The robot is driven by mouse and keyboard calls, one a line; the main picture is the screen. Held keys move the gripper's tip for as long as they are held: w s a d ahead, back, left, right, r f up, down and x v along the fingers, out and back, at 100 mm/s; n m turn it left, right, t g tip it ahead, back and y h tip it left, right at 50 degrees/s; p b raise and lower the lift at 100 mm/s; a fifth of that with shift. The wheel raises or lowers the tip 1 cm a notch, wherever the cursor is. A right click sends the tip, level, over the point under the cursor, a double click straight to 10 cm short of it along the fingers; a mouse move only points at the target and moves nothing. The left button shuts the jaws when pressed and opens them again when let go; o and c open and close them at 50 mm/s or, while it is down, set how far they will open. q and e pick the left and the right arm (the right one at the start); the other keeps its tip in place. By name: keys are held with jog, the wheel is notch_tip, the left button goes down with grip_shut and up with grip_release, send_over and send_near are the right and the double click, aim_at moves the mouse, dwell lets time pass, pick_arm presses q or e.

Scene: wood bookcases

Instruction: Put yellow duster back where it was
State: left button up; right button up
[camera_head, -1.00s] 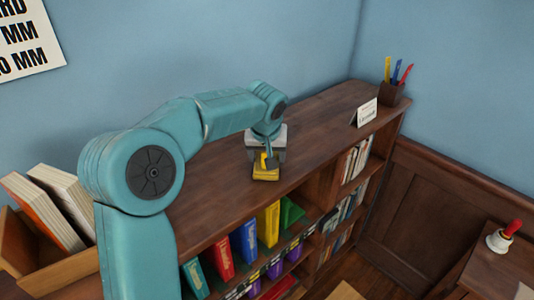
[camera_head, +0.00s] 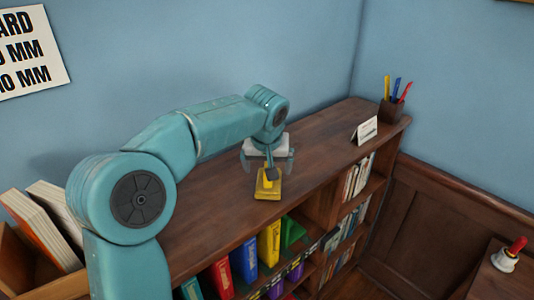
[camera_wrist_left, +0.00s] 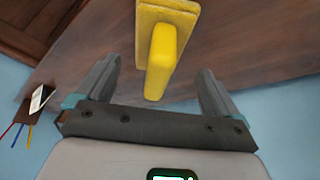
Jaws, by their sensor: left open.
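The yellow duster (camera_head: 267,190) lies on the wooden top of the bookcase, near its front edge, with its raised handle upward. In the left wrist view the duster (camera_wrist_left: 165,45) shows its flat base and handle. My left gripper (camera_head: 268,172) is at the duster, pointing down at it from above. In the left wrist view my left gripper (camera_wrist_left: 157,85) has its fingers spread apart, with the handle's near end between them and clear space on both sides. My right gripper is in neither view.
A pen pot (camera_head: 393,108) and a white card (camera_head: 365,130) stand at the far end of the bookcase top. A wooden box of books (camera_head: 45,225) is at the left. Coloured books (camera_head: 269,243) fill the shelf below. A red-handled bell (camera_head: 508,255) stands at right.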

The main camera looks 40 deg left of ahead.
pick_arm(q)
jog(key=v, duration=0.8)
jog(key=shift+d, duration=0.1)
jog(key=shift+s+d+r, duration=0.15)
jog(key=shift+r, duration=0.1)
